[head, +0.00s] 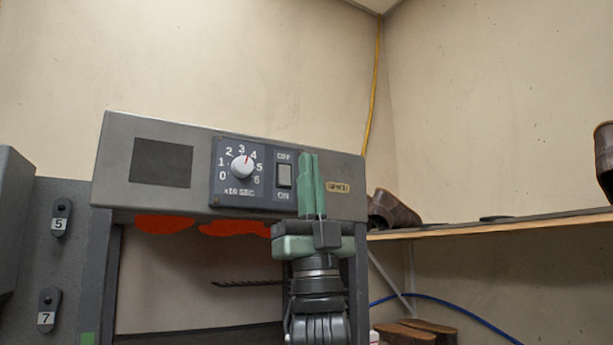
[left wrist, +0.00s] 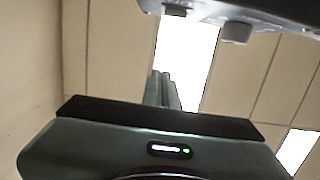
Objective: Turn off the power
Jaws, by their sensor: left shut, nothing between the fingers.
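The power switch (head: 284,176) is a grey rocker on the dark control panel, with OFF above it and ON below. I cannot tell which end is pressed in. The panel is on the front of a grey machine (head: 115,165). My left gripper (head: 309,156) is shut and empty, its green fingers pointing up just right of the switch. I cannot tell whether it touches the machine. In the left wrist view the fingers (left wrist: 162,76) point up below the machine's edge (left wrist: 280,12). My right gripper is not in view.
A white dial knob (head: 242,167) is left of the switch; it also protrudes in the left wrist view (left wrist: 236,33). A drill bit (head: 245,283) sticks out left behind my wrist. A wooden shelf (head: 500,226) with brown shoes (head: 393,212) is at right.

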